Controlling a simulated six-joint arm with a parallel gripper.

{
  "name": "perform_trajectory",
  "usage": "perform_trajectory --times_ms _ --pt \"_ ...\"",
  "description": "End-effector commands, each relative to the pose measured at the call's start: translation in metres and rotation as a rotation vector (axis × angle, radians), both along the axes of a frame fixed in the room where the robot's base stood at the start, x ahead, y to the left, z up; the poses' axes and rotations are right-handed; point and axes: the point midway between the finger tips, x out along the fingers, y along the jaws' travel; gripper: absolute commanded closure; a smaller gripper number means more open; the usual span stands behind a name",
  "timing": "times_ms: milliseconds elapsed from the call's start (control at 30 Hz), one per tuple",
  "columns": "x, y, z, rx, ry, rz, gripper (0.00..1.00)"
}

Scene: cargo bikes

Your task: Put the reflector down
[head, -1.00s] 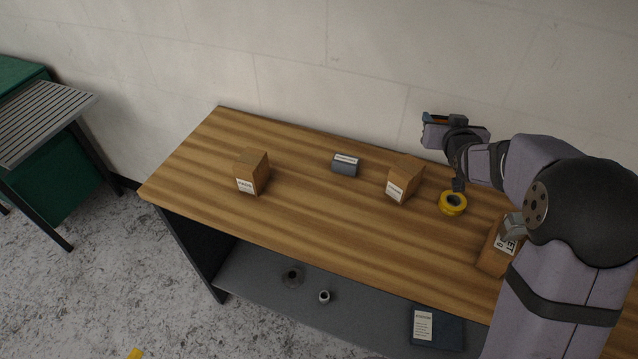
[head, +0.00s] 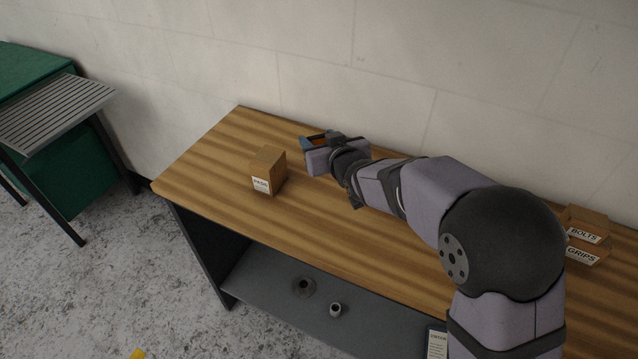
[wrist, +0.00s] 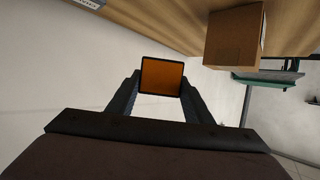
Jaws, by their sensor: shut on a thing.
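The reflector is an orange square with a dark frame (wrist: 162,76), held between the two fingers of my gripper (wrist: 160,92) in the wrist view. In the head view my gripper (head: 313,148) is above the back of the wooden bench (head: 215,160), right of a brown box marked PADS (head: 268,172). The PADS box also shows at the upper right of the wrist view (wrist: 234,38).
Bins marked BOLTS (head: 584,233) and GRIPS (head: 581,255) stand at the right. My arm hides much of the bench's middle. Two small round parts (head: 303,286) (head: 336,310) sit on the lower shelf. The bench's left end and front strip are clear.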

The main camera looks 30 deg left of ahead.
Motion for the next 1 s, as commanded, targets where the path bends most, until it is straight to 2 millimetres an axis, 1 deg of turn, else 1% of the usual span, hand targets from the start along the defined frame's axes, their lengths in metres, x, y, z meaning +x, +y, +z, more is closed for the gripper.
perform_trajectory --times_ms 167,500,600,767,833,1000 --pt "-0.001 0.001 -0.005 -0.001 0.002 0.003 0.78" --pt "-0.001 0.001 -0.051 -0.004 0.002 0.003 0.78" --pt "-0.001 0.001 -0.057 -0.001 0.001 0.002 0.78" --pt "0.0 0.001 -0.059 0.001 -0.001 0.002 0.78" --pt "-0.001 0.001 -0.063 -0.001 0.001 0.002 0.78" --pt "-0.001 0.001 -0.083 -0.003 0.003 0.001 0.78"
